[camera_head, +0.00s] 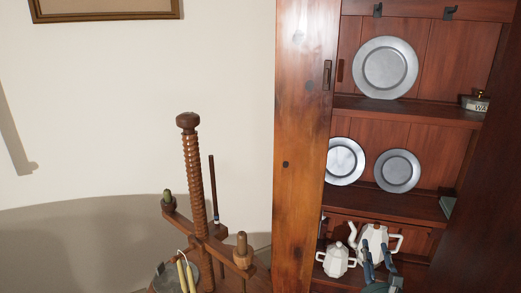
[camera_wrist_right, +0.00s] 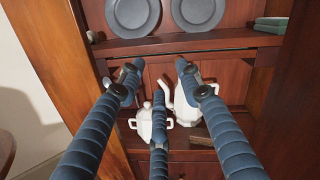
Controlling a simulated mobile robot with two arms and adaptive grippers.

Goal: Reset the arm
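My right gripper (camera_head: 375,256) is in front of the lower cabinet shelf in the head view. Its blue-grey fingers are spread apart in the right wrist view (camera_wrist_right: 157,78), with nothing between them. A larger white teapot (camera_head: 377,234) stands behind the fingers and is partly hidden by them; it also shows in the wrist view (camera_wrist_right: 188,113). A smaller white lidded pot (camera_head: 336,262) stands to its left and appears between the fingers in the wrist view (camera_wrist_right: 150,122). I cannot tell whether any finger touches a pot. My left gripper is not in view.
The wooden cabinet (camera_head: 405,110) is open, with its door (camera_head: 302,150) on the left. Pewter plates (camera_head: 385,67) lean on the upper shelves. A wooden screw stand (camera_head: 193,185) with candles (camera_head: 185,275) is at left. A small labelled box (camera_head: 478,103) sits at upper right.

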